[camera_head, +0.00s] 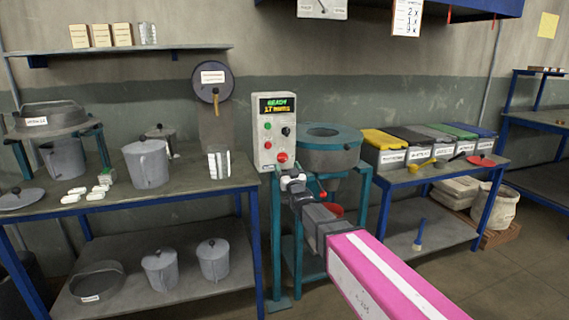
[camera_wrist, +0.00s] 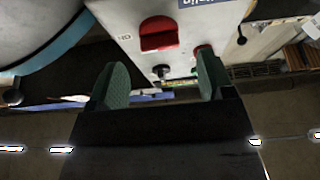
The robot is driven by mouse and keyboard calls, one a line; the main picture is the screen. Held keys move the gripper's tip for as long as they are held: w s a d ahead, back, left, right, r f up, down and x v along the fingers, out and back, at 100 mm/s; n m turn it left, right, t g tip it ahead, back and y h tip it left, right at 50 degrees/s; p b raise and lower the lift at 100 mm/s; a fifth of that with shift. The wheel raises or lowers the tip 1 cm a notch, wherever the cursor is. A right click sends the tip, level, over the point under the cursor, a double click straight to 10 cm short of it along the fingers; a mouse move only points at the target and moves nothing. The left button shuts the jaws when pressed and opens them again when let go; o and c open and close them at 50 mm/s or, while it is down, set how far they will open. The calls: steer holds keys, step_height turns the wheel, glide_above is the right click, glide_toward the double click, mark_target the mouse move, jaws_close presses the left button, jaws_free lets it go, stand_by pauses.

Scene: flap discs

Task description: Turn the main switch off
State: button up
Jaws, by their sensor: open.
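The control box (camera_head: 274,135) is pale grey, with a lit display at the top. The red main switch (camera_head: 281,157) sits low on its front. In the wrist view the box appears upside down, and the red switch (camera_wrist: 158,34) shows as a raised handle on the panel near the top centre. My gripper (camera_head: 292,180) is just below and in front of the switch in the head view. In the wrist view my gripper (camera_wrist: 160,70) is open and empty, with the switch beyond the gap between its fingers and no visible contact.
A smaller red button (camera_wrist: 203,51) and a black knob (camera_wrist: 160,72) are close to the switch and fingertips. A teal-rimmed hopper (camera_head: 325,136) stands right of the box. The left workbench (camera_head: 200,181) carries a pot and a dispenser.

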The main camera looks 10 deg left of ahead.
mark_target(284, 160)
steer(key=x, duration=0.4)
steer(key=c, duration=0.9)
